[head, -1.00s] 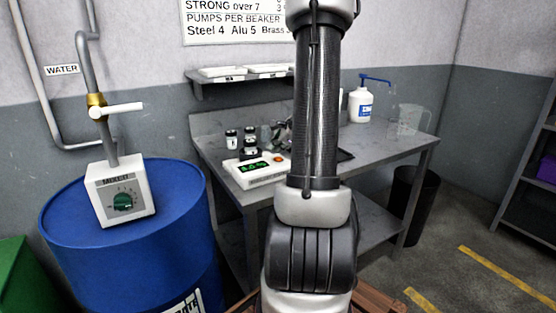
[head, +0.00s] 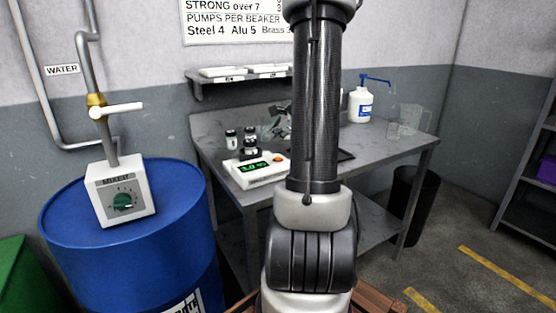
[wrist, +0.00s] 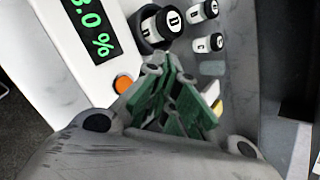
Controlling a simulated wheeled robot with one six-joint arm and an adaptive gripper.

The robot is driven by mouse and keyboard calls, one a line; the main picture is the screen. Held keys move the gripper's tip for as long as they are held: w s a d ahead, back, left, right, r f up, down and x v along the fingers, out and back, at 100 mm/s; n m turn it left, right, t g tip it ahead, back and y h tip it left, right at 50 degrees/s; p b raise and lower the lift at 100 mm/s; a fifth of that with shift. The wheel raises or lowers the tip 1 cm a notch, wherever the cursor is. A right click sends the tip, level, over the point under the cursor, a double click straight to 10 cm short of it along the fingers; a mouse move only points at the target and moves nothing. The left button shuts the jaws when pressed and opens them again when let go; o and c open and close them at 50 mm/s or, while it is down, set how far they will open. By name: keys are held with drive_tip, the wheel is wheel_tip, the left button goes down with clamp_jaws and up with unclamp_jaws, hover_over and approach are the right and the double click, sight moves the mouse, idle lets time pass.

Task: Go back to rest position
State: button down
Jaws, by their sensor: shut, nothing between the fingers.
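My gripper (wrist: 170,105) shows in the wrist view with its green-padded fingers closed together and nothing between them. It is above the workbench (head: 390,148), close to the white meter (wrist: 80,40). In the head view my arm hides most of the gripper; a part shows just left of the arm link. The meter (head: 258,171) has a lit green percent display and an orange button (wrist: 123,83). A vial marked D (wrist: 165,22) sits at the meter's dark round holder. Vials marked B (wrist: 203,10) and C (wrist: 208,43) stand beside it.
A blue drum (head: 130,245) with a mixer box (head: 122,192) stands at left. A white pump bottle (head: 360,104) and a clear beaker (head: 408,118) stand at the bench's right. A wall shelf (head: 240,80) hangs behind. A dark bin (head: 413,205) stands on the right.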

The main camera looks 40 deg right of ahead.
idle(0.4)
drive_tip(key=s+a+f+n+g+y, duration=0.2)
drive_tip(key=s+a+f+n, duration=0.15)
drive_tip(key=s+n, duration=0.2)
drive_tip(key=s+a+r+n+g, duration=0.1)
drive_tip(key=s+a+r+n, duration=0.5)
drive_tip(key=a+n, duration=0.5)
drive_tip(key=s+a+r+n+g+h, duration=0.1)
drive_tip(key=s+a+r+n, duration=0.5)
drive_tip(key=s+a+n, duration=0.4)
drive_tip(key=shift+s+a+n+g+h, duration=0.35)
drive_tip(key=shift+a+n+g, duration=0.1)
drive_tip(key=shift+a, duration=0.25)
drive_tip(key=shift+r, duration=0.1)
